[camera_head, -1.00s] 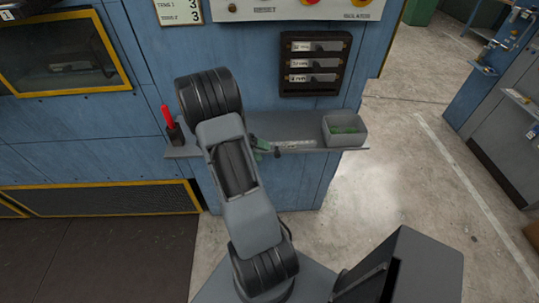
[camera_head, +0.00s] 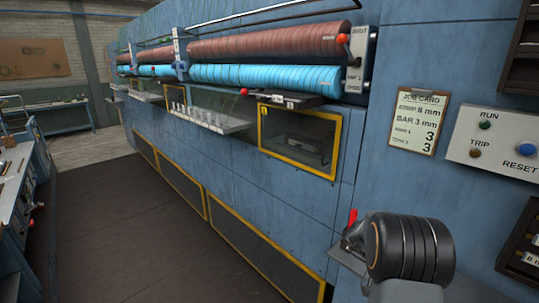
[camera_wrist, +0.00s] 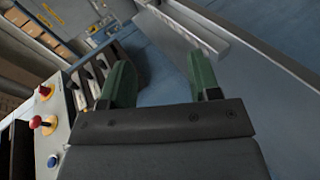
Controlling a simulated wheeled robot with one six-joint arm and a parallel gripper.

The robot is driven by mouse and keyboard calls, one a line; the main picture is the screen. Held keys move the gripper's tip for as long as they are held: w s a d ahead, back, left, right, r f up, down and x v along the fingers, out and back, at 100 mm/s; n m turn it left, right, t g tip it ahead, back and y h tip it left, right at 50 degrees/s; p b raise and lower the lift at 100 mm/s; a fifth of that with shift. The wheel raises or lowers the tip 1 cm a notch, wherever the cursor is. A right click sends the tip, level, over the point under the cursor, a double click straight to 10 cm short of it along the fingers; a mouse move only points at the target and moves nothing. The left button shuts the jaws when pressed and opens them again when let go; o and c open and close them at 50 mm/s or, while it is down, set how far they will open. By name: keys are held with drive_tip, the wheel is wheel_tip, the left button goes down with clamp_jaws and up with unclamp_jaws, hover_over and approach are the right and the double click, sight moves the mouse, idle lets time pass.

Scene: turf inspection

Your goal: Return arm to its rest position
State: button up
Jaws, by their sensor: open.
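My gripper (camera_wrist: 163,82) shows in the wrist view with its two green fingers spread apart. Nothing is between them. Beyond the fingers are a blue machine panel and a grey metal ledge (camera_wrist: 210,30). In the head view, part of my dark, rounded arm shows at the lower right, in front of the small shelf with a red-handled tool (camera_head: 351,218). My gripper is not visible in the head view.
A long blue machine (camera_head: 240,150) carries brown and light-blue rolls. Yellow-framed windows (camera_head: 298,135) line its side. A job card (camera_head: 419,120) and a control panel (camera_head: 497,142) are at the right. The dark floor (camera_head: 130,235) is clear. A workbench (camera_head: 15,180) stands at the left.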

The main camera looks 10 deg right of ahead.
drive_tip(key=w+a+r+n+t+h+b, duration=0.1)
drive_tip(key=w+a+r+n+t, duration=0.45)
drive_tip(key=w+r+t, duration=0.85)
drive_tip(key=a+r+n+t+y, duration=0.1)
drive_tip(key=a+n+t+y, duration=0.1)
drive_tip(key=a+t+y, duration=0.8)
drive_tip(key=s+a+f+n+g+y, duration=0.1)
drive_tip(key=s+a+n+g, duration=0.15)
drive_tip(key=a, duration=0.35)
drive_tip(key=s+a+f+n+g, duration=0.1)
drive_tip(key=s+a+g, duration=0.1)
drive_tip(key=s+a, duration=0.25)
drive_tip(key=s+f+g, duration=0.2)
drive_tip(key=s+g, duration=0.1)
drive_tip(key=s, duration=0.3)
drive_tip(key=s+a+f+g+h+b, duration=0.1)
drive_tip(key=s+f+g, duration=0.2)
drive_tip(key=s, duration=0.4)
drive_tip(key=shift+a, duration=0.15)
drive_tip(key=shift+s, duration=0.1)
drive_tip(key=shift+c, duration=0.3)
